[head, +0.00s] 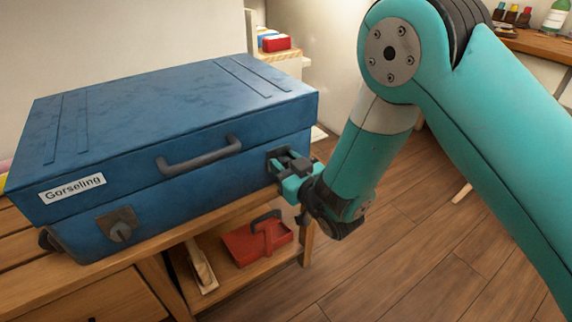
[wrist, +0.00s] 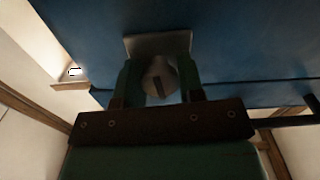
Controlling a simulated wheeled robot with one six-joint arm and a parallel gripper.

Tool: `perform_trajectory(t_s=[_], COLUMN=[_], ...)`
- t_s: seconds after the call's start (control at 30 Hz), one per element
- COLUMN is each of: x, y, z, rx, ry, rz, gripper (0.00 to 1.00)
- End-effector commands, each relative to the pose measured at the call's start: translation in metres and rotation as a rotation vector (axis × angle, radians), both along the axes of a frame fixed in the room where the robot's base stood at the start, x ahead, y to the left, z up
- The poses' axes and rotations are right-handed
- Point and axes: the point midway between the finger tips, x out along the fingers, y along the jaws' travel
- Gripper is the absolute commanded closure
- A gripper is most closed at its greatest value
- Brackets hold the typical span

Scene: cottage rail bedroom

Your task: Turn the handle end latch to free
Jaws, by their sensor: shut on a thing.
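A blue case (head: 180,125) with a "Gorseling" label lies closed on a wooden bench. A dark handle (head: 200,158) is on its front. In the wrist view this slot runs nearly in line with my fingers, slightly tilted. My gripper (wrist: 160,70) is shut on this knob, one finger on each side. In the head view my gripper (head: 288,168) mostly hides that latch.
A red box (head: 276,43) stands behind the case. Wooden floor (head: 400,270) lies clear at the right.

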Motion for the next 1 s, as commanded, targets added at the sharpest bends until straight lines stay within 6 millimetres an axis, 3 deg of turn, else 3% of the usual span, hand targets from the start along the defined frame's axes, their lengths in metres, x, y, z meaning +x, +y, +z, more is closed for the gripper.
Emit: perform_trajectory(t_s=[1.0], x=[0.0000], y=[-0.0021], z=[-0.0023], rx=[-0.767], ry=[-0.515], rz=[-0.001], gripper=[0.88])
